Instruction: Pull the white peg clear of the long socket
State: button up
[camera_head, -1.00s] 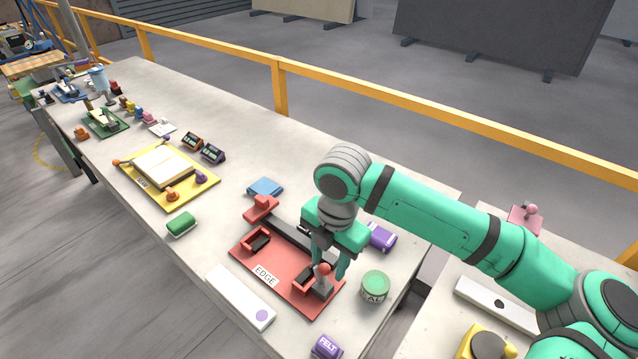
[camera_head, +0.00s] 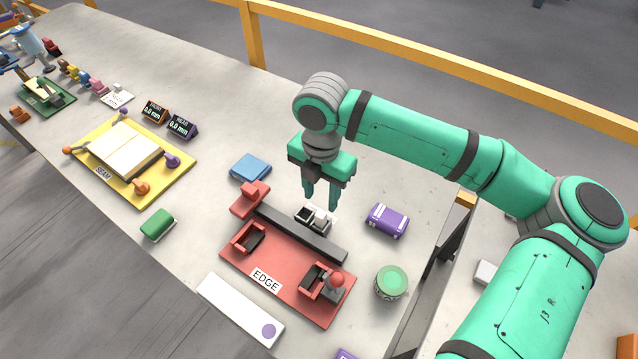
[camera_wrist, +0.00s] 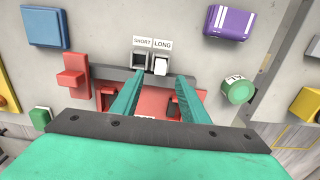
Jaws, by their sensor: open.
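The white peg (camera_wrist: 160,66) sits in the long socket (camera_wrist: 161,74), under the LONG label (camera_wrist: 163,44) in the wrist view. The short socket (camera_wrist: 142,62), left of it under the SHORT label (camera_wrist: 142,41), looks dark and empty. In the head view the pair of sockets (camera_head: 305,214) stands behind the dark bar, partly covered by my fingers. My gripper (camera_head: 321,203) is open and points down above the sockets.
A dark bar (camera_head: 290,231) runs along the red EDGE plate (camera_head: 275,262) in front of the sockets. A red knob (camera_head: 337,281) stands on it. A purple block (camera_head: 388,220), green round tin (camera_head: 391,284) and blue block (camera_head: 250,168) lie around. Slab behind the sockets is clear.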

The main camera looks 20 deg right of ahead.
aim_at(321, 214)
notch_tip(321, 214, down, 8)
jog(key=shift+f, duration=0.1)
jog(key=shift+s+f, duration=0.1)
jog(key=shift+f, duration=0.05)
grip_shut()
dwell(0.3)
